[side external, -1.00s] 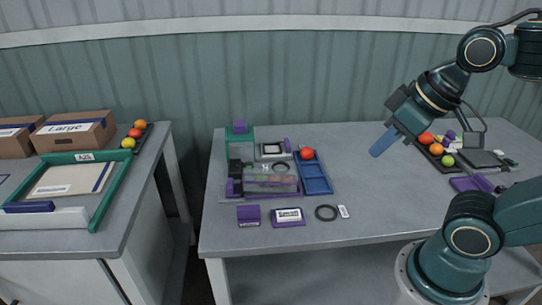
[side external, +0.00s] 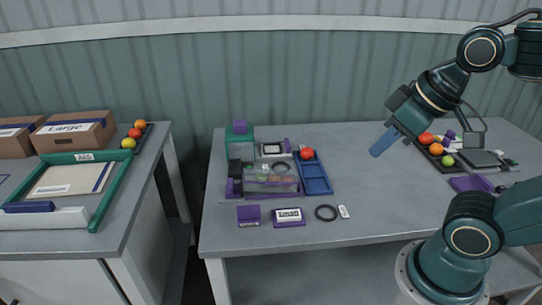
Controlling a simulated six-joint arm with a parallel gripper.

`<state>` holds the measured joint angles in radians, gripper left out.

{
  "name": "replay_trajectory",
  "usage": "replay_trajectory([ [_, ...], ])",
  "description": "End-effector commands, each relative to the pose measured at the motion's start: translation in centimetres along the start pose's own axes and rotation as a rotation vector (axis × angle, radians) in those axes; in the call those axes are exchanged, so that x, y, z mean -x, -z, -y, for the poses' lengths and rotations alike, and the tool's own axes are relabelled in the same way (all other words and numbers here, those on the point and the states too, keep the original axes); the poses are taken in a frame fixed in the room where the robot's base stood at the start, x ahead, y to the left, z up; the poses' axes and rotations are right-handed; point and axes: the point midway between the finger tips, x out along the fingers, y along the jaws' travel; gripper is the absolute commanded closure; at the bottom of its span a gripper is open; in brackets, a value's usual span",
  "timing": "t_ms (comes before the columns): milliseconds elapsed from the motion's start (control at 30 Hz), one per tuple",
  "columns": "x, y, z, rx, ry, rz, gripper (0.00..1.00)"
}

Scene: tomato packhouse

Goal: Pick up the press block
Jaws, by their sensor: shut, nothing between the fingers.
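My gripper (side external: 378,150) hangs at the right of the bench, above its surface, with its blue fingers together and nothing held. The press block cannot be told for certain at this size. A purple block (side external: 249,213) with a pale mark on its front lies at the front left of the bench, well left of my gripper. Another small purple piece (side external: 240,127) sits on top of the green frame (side external: 240,136) at the back left. The clear and purple fixture (side external: 268,186) stands between these two, its inner parts hard to make out.
A blue tray (side external: 318,186) with a red tomato (side external: 307,153) stands right of the fixture. A labelled purple holder (side external: 289,222), a black ring (side external: 326,213) and a white tag (side external: 344,212) lie in front. The bench middle is clear.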

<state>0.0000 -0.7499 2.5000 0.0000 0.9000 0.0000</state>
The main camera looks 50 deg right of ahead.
Motion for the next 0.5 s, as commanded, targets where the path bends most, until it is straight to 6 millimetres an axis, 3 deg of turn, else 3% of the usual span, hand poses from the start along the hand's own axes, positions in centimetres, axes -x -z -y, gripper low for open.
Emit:
replay_trajectory([
  [400, 0.0, 0.0, 0.0, 0.0, 0.0, 0.0, 1.0],
  [433, 0.0, 0.0, 0.0, 0.0, 0.0, 0.0, 0.98],
  [500, 0.0, 0.0, 0.0, 0.0, 0.0, 0.0, 0.84],
])
